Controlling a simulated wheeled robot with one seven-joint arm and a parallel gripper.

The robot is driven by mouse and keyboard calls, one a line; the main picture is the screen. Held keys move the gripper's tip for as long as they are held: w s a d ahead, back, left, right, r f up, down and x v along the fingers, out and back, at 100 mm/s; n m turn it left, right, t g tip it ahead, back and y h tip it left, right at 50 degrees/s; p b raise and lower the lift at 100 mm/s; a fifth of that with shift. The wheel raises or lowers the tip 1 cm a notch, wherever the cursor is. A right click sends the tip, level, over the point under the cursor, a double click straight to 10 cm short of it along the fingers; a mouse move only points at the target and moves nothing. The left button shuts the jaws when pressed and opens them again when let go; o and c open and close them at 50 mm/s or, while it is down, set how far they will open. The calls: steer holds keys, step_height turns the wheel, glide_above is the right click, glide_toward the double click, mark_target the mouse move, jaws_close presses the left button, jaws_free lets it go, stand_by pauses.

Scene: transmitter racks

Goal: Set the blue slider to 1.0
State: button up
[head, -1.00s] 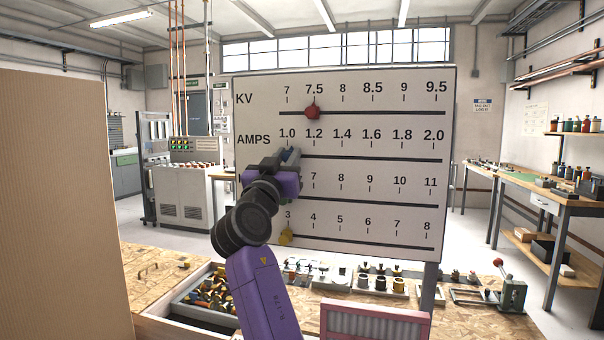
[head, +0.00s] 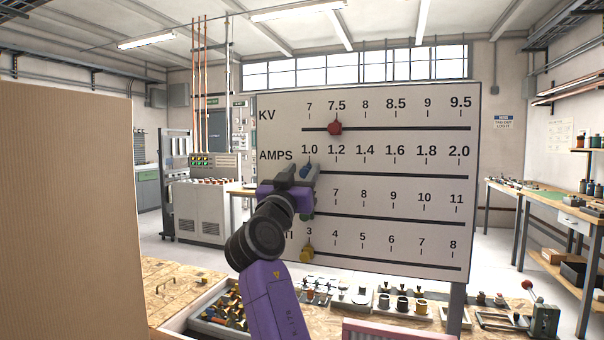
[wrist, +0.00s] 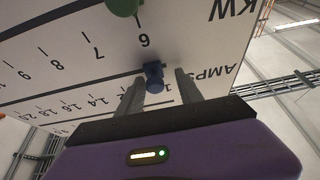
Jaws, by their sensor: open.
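The blue slider (head: 305,169) sits near the 1.0 end of the AMPS row on the white panel (head: 380,185), partly hidden by my gripper. In the wrist view the blue slider (wrist: 154,78) is a dark blue knob between the fingers. My gripper (head: 295,170) is in front of the left part of the AMPS row. In the wrist view my gripper (wrist: 160,76) is open, one finger on each side of the knob, with gaps visible. I cannot tell how far the fingertips are from the panel.
The red slider (head: 335,128) is on the KV row above, near 7.5. The green slider (head: 306,216) is just below my gripper, and the yellow slider (head: 306,253) is lower, near 3. A bench with small parts (head: 385,303) is below the panel.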

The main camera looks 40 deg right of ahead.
steer(key=b+v, duration=0.1)
steer(key=v, duration=0.6)
steer(key=shift+s+a, duration=0.2)
steer(key=shift+a, duration=0.15)
steer(key=shift+f, duration=0.1)
